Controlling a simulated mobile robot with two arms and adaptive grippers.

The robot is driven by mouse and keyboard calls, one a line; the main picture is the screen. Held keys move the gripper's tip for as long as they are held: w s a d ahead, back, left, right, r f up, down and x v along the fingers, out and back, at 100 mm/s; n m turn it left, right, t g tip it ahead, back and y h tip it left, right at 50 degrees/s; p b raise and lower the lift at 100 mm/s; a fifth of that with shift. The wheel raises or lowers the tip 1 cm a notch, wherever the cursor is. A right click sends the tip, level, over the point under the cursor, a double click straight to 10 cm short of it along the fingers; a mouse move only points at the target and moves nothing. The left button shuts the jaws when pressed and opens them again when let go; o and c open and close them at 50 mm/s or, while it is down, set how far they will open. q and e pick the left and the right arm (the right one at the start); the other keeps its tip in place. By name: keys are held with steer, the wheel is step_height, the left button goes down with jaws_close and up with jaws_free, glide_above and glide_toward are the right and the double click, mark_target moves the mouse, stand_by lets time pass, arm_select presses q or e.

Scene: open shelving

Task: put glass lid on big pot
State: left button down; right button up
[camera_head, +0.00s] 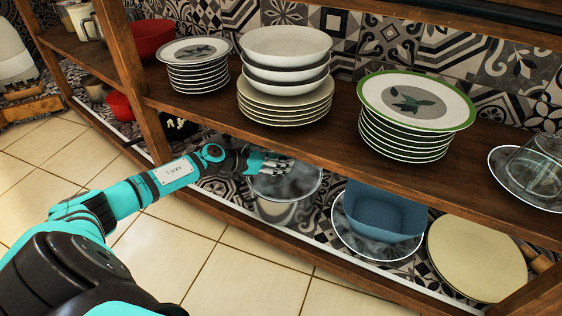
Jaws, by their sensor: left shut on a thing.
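My left gripper (268,166) reaches into the lower shelf and is shut at the top of the glass lid (300,188), a clear round disc with a pale rim. The fingers hide the lid's grip. The lid is at the mouth of a shiny silver pot (281,212) on the lower shelf. I cannot tell whether its rim rests on the pot or is slightly above it. My right gripper is not in view.
The upper shelf (335,140), with stacked plates and bowls (286,60), runs just above my gripper. A wooden post (133,80) stands left. A blue container (380,212) and a cream round board (476,258) are right of the pot.

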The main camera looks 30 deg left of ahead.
arm_select(q)
steer(key=shift+r, duration=0.1)
steer(key=c, duration=0.9)
jaws_free()
steer(key=shift+s+a, duration=0.1)
steer(key=shift+s, duration=0.05)
steer(key=v, duration=1)
steer(key=shift+s, duration=0.25)
steer(key=shift+s+a+r, duration=0.35)
steer(key=shift+s, duration=0.1)
